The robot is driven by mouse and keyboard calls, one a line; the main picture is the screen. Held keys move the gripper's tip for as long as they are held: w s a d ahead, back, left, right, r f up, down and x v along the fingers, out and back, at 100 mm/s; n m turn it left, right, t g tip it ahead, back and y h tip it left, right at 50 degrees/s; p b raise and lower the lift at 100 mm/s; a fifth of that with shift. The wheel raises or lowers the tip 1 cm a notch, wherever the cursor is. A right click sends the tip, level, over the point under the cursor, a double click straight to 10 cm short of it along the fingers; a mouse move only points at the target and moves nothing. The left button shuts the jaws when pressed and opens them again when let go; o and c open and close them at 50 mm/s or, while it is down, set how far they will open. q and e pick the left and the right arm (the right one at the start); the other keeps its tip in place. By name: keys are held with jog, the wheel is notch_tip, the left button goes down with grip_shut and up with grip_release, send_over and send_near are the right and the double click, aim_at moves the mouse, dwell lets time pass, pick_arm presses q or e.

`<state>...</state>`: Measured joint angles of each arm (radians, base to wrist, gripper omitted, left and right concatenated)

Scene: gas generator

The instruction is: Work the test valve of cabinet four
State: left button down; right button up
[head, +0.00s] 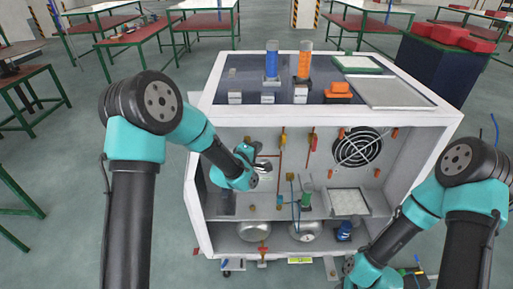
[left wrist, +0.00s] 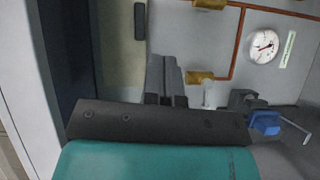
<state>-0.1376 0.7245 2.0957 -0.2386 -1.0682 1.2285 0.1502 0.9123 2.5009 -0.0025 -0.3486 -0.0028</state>
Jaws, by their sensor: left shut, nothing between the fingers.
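The white cabinet (head: 222,100) stands open-fronted in the middle of the head view. My left gripper (head: 266,167) is inside its left part, shut and empty. In the left wrist view its fingers (left wrist: 165,76) are together, close to a brass fitting (left wrist: 201,77) on red-brown pipe. A round white gauge (left wrist: 264,46) is above right, and a blue-handled part (left wrist: 265,122) is to the right, apart from the fingers. In the head view a yellow handle (head: 283,138) and a red handle (head: 314,142) hang on the pipes. I cannot tell which is the test valve.
Blue (head: 272,60) and orange (head: 305,62) cylinders stand on the cabinet top. A black fan grille (head: 358,147) is at the inner right. Metal tanks (head: 254,231) sit on the lower level. My right arm is at the lower right, its gripper out of sight.

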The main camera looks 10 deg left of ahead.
dwell(0.3)
pick_arm(q)
jog(key=s+a+f+m+g+y, duration=0.1)
jog(key=s+a+f+m+g, duration=0.15)
jog(key=s+f, duration=0.5)
jog(key=s+a+f+m+g+y, duration=0.1)
jog(key=s+a+f+m+g, duration=0.2)
jog(key=f, duration=0.8)
jog(key=s+a+f+m+g, duration=0.1)
jog(key=s+f+g, duration=0.4)
jog(key=s, duration=0.7)
jog(key=s+a+f+m+g, duration=0.2)
jog(key=s+f+m+g, duration=0.2)
jog(key=s, duration=0.8)
notch_tip(320, 180, down, 2)
jog(key=shift+g, duration=0.35)
